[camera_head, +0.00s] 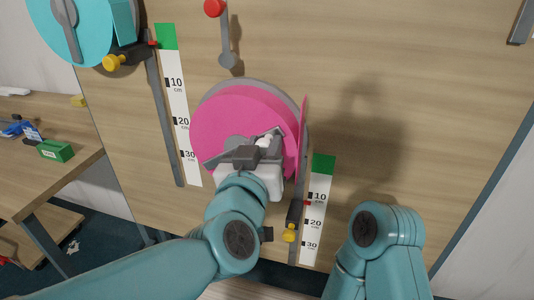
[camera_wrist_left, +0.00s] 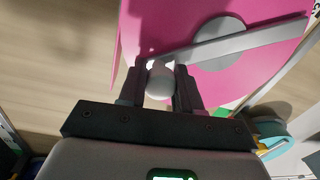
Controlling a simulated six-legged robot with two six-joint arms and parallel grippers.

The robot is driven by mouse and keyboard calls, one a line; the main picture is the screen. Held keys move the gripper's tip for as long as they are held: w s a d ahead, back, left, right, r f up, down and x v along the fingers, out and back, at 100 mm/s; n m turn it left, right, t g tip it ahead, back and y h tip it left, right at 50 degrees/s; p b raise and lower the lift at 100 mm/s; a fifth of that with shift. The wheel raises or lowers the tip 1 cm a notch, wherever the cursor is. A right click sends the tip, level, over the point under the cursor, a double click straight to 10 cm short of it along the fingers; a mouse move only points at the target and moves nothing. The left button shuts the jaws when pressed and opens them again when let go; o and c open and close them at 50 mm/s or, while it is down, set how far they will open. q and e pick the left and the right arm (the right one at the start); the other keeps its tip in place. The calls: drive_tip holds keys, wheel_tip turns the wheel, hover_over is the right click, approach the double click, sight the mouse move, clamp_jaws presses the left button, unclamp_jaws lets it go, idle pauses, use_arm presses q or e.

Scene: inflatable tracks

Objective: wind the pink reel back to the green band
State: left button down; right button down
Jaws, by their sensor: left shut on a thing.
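The pink reel (camera_head: 235,115) is mounted on the wooden board, with a grey crank arm (camera_wrist_left: 235,44) across its face. My left gripper (camera_head: 268,142) is shut on the crank's pale knob (camera_wrist_left: 160,80), near the lower right of the reel in the head view. The gripper and wrist hide part of the crank. Below right, a white scale (camera_head: 317,222) has a green band (camera_head: 323,162) at its top. A red pointer (camera_head: 306,203) on the dark slider beside it sits just below the 10 mark. My right gripper is out of view.
A teal reel (camera_head: 70,30) with its own scale (camera_head: 179,120) and green band is at the upper left. A red-knobbed lever (camera_head: 225,35) stands above the pink reel. Yellow knobs (camera_head: 289,235) stick out by the sliders. A side table (camera_head: 40,175) stands left.

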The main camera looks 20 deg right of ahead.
sight(240, 117)
use_arm(q)
drive_tip(key=a+r+n, duration=0.1)
drive_tip(key=n, duration=0.1)
drive_tip(key=w+a+r+n, duration=0.1)
drive_tip(key=n, duration=0.1)
drive_tip(key=shift+w+r+n+b, duration=0.1)
drive_tip(key=shift+w+n+b, duration=0.05)
drive_tip(key=shift+n+b, duration=0.15)
drive_tip(key=shift+w+a+r+n+b, duration=0.2)
drive_tip(key=shift+a+n, duration=0.1)
drive_tip(key=shift+n, duration=0.3)
drive_tip(key=shift+w+a+r+n+b, duration=0.15)
drive_tip(key=shift+w+a+n, duration=0.1)
drive_tip(key=shift+n, duration=0.35)
drive_tip(key=shift+w+a+r+n+b, duration=0.1)
drive_tip(key=shift+w+a+n+b, duration=0.25)
drive_tip(key=shift+n, duration=0.4)
drive_tip(key=shift+w+a+r+n+b, duration=0.15)
drive_tip(key=shift+a+n, duration=0.3)
drive_tip(key=shift+n, duration=0.3)
drive_tip(key=shift+g, duration=0.3)
drive_tip(key=c, duration=0.8)
unclamp_jaws()
